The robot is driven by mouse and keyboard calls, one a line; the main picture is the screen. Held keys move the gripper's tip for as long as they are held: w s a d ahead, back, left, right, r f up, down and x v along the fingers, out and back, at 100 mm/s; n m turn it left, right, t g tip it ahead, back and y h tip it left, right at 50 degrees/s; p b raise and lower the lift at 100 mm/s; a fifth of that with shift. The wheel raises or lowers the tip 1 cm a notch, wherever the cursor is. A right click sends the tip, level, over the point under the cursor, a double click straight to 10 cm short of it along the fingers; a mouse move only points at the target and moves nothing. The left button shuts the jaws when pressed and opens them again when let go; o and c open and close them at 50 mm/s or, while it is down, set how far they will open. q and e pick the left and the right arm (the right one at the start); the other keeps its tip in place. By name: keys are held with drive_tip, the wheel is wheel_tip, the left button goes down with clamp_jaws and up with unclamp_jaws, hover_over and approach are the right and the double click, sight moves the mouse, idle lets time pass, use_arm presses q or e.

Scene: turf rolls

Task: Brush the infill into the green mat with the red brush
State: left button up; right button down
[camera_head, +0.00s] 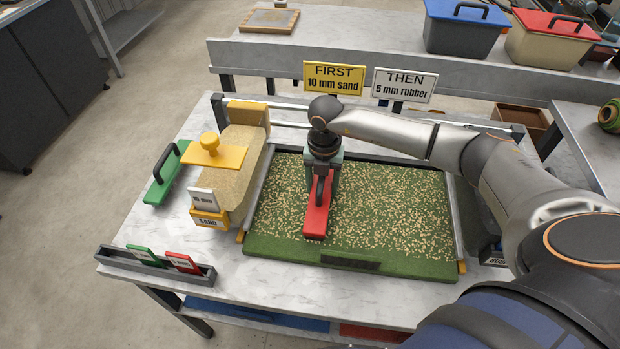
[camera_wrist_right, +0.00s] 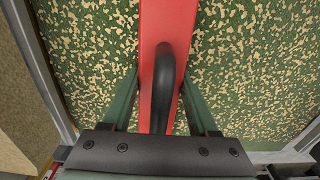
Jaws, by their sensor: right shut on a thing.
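The green mat (camera_head: 400,225) lies on the table, with tan infill specks spread over most of it. Its front strip is plain green. My right gripper (camera_head: 322,185) is above the left-middle part of the mat, shut on the black handle of the red brush (camera_head: 316,221). In the right wrist view the red brush (camera_wrist_right: 168,25) runs between the two green fingers of my right gripper (camera_wrist_right: 163,95), and speckled mat (camera_wrist_right: 250,70) shows on both sides. The brush's underside is hidden, so I cannot tell if it touches the mat. My left gripper is not in view.
A sand hopper (camera_head: 238,150) with a yellow plate stands left of the mat. A green brush (camera_head: 166,172) lies farther left. A grey rack (camera_head: 155,265) holds small cards at front left. Yellow (camera_head: 334,78) and white (camera_head: 404,85) signs stand behind the mat.

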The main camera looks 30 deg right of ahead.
sight(421, 206)
drive_tip(key=s+d+p, duration=0.1)
drive_tip(key=s+d, duration=0.3)
drive_tip(key=shift+d+p, duration=0.35)
drive_tip(key=s+d, duration=0.1)
drive_tip(key=d, duration=0.1)
drive_tip(key=s+d+p, duration=0.1)
drive_tip(key=s+d, duration=0.1)
drive_tip(key=shift+s, duration=0.1)
drive_tip(key=shift+s+d+p, duration=0.2)
drive_tip(key=shift+s+d, duration=1.2)
drive_tip(key=shift+d, duration=0.2)
drive_tip(key=shift+s+d+p, duration=0.25)
drive_tip(key=shift+s+d, duration=1.1)
drive_tip(key=shift+d, duration=0.3)
drive_tip(key=shift+s+d+p, duration=0.2)
drive_tip(key=shift+s+d, duration=1.2)
drive_tip(key=shift+d, duration=0.2)
drive_tip(key=shift+w+a+b, duration=0.25)
drive_tip(key=shift+w+a, duration=0.85)
drive_tip(key=shift+a, duration=0.2)
drive_tip(key=shift+w+a+b, duration=0.25)
drive_tip(key=shift+w+a, duration=0.8)
drive_tip(key=shift+a, duration=0.2)
drive_tip(key=shift+s+d+p, duration=0.25)
drive_tip(key=shift+s+d, duration=0.85)
drive_tip(key=shift+d, duration=0.2)
drive_tip(key=shift+s+d+p, duration=0.2)
drive_tip(key=shift+s+d, duration=0.85)
drive_tip(key=shift+d, duration=0.2)
